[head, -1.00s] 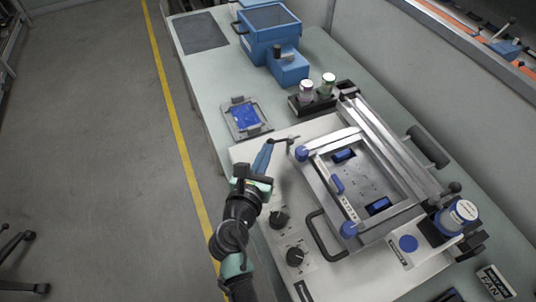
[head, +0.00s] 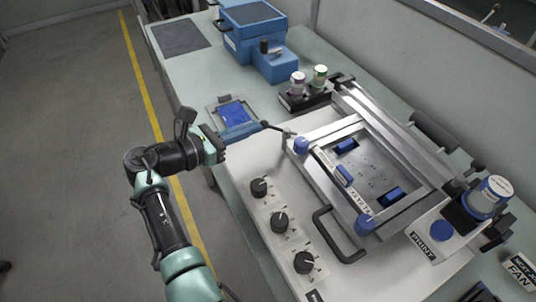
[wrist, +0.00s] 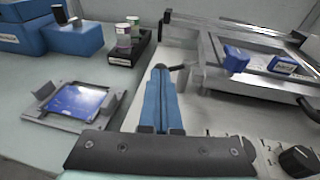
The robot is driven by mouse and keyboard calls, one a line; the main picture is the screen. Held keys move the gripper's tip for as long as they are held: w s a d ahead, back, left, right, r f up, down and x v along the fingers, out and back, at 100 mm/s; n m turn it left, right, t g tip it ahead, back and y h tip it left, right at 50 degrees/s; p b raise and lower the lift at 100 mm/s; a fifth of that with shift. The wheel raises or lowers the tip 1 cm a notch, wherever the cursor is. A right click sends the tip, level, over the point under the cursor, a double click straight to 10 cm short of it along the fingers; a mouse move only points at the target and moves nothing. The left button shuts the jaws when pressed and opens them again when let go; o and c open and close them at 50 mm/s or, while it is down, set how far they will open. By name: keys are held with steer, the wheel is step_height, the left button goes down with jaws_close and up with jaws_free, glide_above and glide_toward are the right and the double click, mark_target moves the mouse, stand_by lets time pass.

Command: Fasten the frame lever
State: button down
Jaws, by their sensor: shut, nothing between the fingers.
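The metal frame (head: 325,187) lies on the white machine at the right, with blue knobs at its left corners. A small dark lever (head: 272,127) sticks out to the left from a post near the frame's upper left corner. My gripper (head: 258,128), with blue fingers, is shut and empty beside the lever's left end. In the wrist view, my gripper (wrist: 160,70) points at the frame's near corner, and the dark lever (wrist: 178,67) shows just right of the fingertips. I cannot tell whether they touch.
A blue card in a grey holder (head: 212,109) lies on the table behind my gripper. Two capped jars stand in a black rack (head: 292,104) farther back, near a blue box (head: 235,45). Several black dials (head: 279,222) and a black handle (head: 330,240) rise from the machine's front.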

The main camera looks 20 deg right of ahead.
steer(key=shift+w+d+f+m+g+h+b, duration=0.15)
steer(key=shift+w+m+g+h+b, duration=0.15)
steer(key=shift+w+m+g+b, duration=0.45)
steer(key=shift+w+d+b, duration=0.35)
steer(key=shift+b, duration=0.4)
steer(key=shift+w+d+b, duration=0.35)
steer(key=shift+w, duration=0.25)
steer(key=shift+r, duration=0.2)
